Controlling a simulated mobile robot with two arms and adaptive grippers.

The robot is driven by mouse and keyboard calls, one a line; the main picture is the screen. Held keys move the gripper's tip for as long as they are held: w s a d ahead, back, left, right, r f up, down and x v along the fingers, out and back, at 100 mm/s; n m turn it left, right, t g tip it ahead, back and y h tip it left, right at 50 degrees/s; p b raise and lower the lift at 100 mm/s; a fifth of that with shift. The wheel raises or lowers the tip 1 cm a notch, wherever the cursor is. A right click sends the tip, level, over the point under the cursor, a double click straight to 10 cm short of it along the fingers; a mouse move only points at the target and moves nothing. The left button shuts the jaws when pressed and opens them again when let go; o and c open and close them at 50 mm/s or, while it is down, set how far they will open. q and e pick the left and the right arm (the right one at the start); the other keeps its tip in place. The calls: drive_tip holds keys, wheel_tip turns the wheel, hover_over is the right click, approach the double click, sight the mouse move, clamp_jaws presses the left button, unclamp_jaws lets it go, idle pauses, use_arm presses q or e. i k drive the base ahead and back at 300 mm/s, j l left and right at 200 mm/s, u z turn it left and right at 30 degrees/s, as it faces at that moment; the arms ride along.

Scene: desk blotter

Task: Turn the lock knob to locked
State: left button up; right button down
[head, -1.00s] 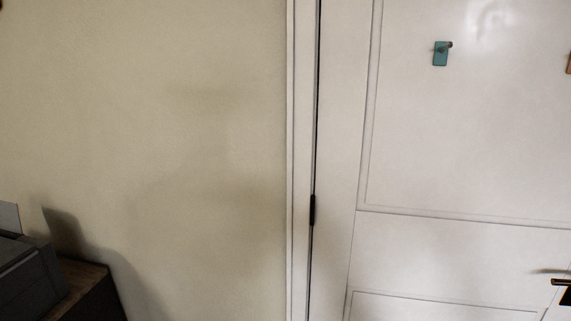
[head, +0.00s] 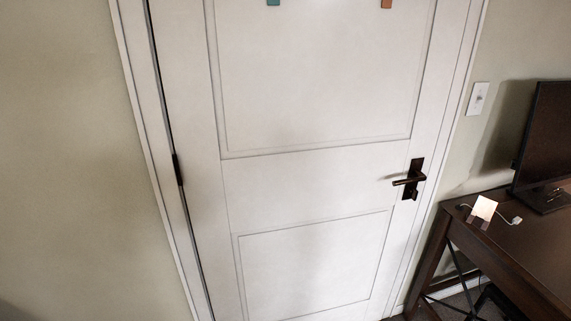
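A white panelled door (head: 300,180) stands shut in the middle of the head view. A dark lever handle (head: 408,181) on a dark backplate sits near its right edge. A small part at the bottom of the backplate may be the lock knob, but it is too small to tell its position. Neither of my grippers is in view.
A dark desk (head: 495,240) with a monitor (head: 545,140) stands right of the door, a small pale card-like item (head: 484,208) on it. A light switch (head: 478,98) is on the wall. Teal (head: 273,2) and orange (head: 387,3) hooks show at the top.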

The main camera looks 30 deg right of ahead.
sight(413, 192)
drive_tip(key=z, duration=1.75)
